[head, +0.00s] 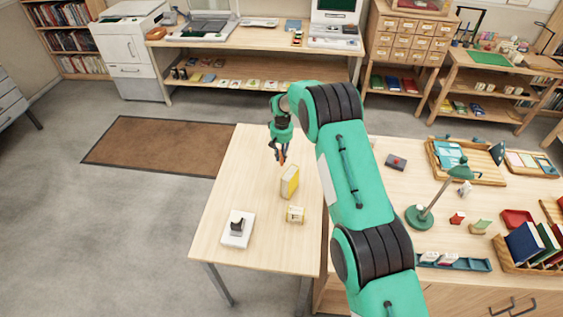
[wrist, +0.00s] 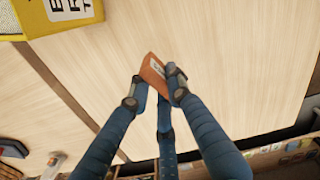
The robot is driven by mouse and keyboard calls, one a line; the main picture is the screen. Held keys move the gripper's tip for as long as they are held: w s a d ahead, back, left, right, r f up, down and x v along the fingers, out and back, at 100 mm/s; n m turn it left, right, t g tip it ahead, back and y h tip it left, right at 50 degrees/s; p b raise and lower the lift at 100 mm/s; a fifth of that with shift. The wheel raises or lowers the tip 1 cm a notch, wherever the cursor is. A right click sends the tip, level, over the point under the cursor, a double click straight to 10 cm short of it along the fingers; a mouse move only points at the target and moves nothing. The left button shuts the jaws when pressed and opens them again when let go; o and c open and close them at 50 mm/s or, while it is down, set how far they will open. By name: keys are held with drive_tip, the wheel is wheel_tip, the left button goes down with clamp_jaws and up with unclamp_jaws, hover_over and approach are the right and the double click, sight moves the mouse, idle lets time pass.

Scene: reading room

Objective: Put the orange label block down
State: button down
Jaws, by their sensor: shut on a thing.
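The orange label block (wrist: 152,72) is between the fingertips of my gripper (wrist: 155,88) in the wrist view, tilted, with a white label on one face. My gripper (head: 281,153) is shut on it. In the head view the block (head: 282,159) is a small orange spot, largely hidden by the fingers. It is over the far part of the pale wooden table (head: 225,190). I cannot tell whether it touches the tabletop.
A yellow box with a lettered white label (head: 290,182) stands nearer on the table; it also shows in the wrist view (wrist: 38,22). A small cream-and-yellow block (head: 295,214) and a white stand with a dark object (head: 238,229) are nearer still. The table's left side is clear.

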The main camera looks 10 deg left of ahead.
sight(282, 161)
drive_tip(key=shift+f, duration=1.8)
drive_tip(key=shift+f, duration=0.2)
drive_tip(key=c, duration=1.6)
unclamp_jaws()
drive_tip(key=shift+r, duration=0.1)
wheel_tip(282, 161, up, 12)
drive_tip(key=shift+r, duration=0.1)
